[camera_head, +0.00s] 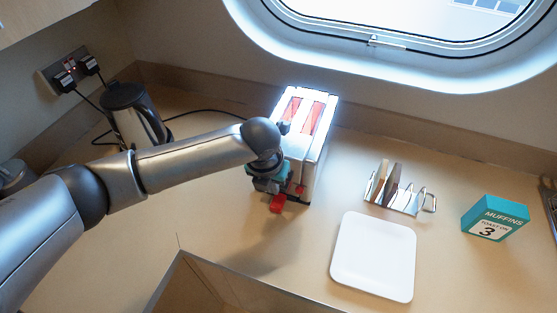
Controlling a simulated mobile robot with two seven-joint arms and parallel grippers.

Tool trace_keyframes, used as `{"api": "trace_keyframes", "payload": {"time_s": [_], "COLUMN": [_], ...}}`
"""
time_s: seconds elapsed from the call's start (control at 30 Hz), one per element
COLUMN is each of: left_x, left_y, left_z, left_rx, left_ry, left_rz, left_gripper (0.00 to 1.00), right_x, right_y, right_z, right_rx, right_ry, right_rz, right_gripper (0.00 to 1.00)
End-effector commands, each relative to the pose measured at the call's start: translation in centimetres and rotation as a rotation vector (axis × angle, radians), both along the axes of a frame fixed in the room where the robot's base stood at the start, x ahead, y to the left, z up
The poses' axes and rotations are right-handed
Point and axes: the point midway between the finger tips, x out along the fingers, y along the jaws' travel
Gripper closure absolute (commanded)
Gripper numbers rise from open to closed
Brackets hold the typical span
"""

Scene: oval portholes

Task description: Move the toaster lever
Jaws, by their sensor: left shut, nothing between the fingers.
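My left gripper (271,192) is shut and empty, pointing down at the toaster's front end. My wrist hides part of the toaster's left side, and contact is not clear. My right gripper is not in view.
A dark kettle (136,116) stands at the back left, below wall plugs (70,72). A toast rack (398,189), a white square plate (373,256) and a teal muffin box (495,218) are to the right. Counter is clear between toaster and plate.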

Motion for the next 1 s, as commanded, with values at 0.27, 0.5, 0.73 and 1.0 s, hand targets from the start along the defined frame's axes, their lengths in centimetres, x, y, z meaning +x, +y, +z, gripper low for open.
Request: {"api": "trace_keyframes", "payload": {"time_s": [0.27,0.5,0.73,1.0], "left_x": [-0.4,-0.5,-1.4,-2.9], "left_y": [0.1,0.1,0.4,0.8], "left_z": [0.1,0.9,4.8,10.8], "left_rx": [0.0,-0.001,-0.002,-0.001], "left_ry": [-0.001,-0.002,-0.007,-0.007], "left_rz": [0.0,0.0,-0.002,-0.001], "left_gripper": [1.0,1.0,1.0,1.0], "right_x": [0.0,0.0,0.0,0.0], "right_y": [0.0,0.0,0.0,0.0], "right_z": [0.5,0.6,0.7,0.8], "right_rx": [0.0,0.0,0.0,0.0], "right_ry": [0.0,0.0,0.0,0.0], "right_rz": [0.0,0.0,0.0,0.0], "right_gripper": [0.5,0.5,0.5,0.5]}}
